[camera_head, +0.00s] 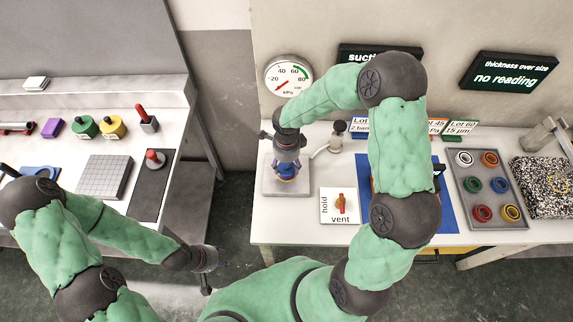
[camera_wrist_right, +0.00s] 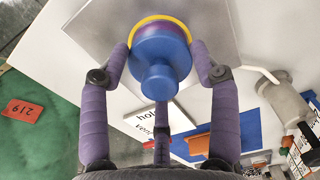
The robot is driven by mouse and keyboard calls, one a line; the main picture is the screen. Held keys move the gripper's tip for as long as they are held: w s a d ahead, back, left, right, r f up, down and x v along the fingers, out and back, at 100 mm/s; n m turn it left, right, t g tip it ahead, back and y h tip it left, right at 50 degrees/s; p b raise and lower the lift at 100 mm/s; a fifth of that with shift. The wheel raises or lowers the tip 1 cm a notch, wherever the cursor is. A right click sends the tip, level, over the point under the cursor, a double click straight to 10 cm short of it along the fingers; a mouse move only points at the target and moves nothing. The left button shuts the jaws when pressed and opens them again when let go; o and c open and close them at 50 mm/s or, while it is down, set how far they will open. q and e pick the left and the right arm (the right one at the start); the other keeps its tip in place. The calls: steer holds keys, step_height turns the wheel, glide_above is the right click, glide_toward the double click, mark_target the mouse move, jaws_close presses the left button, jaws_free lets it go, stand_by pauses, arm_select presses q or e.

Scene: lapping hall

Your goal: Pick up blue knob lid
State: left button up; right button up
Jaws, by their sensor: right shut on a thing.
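The blue knob lid (camera_wrist_right: 160,62) is in the right wrist view, its knob towards the camera, with a purple band and a yellow ring around it. My right gripper (camera_wrist_right: 163,50) is shut on it, its fingers against the sides. In the head view my right gripper (camera_head: 286,160) is over the pale square plate (camera_head: 272,187), with a bit of blue lid (camera_head: 286,171) between its fingers. I cannot tell whether the lid touches what is beneath. My left gripper (camera_head: 212,260) hangs over the floor gap between the tables; its fingers are too unclear to judge.
Right of the plate are a hold/vent valve card (camera_head: 328,214) and a small grey fitting with a hose (camera_head: 338,134). A grey tray (camera_head: 488,204) of coloured rings stands further right. A pressure gauge (camera_head: 289,75) hangs behind. The left bench holds knobs and blocks.

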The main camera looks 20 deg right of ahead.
steer(key=shift+w+r, duration=0.1)
steer(key=shift+r, duration=0.65)
steer(key=s+r+p, duration=0.2)
steer(key=s+r, duration=0.9)
steer(key=s, duration=0.3)
steer(key=shift+r, duration=0.2)
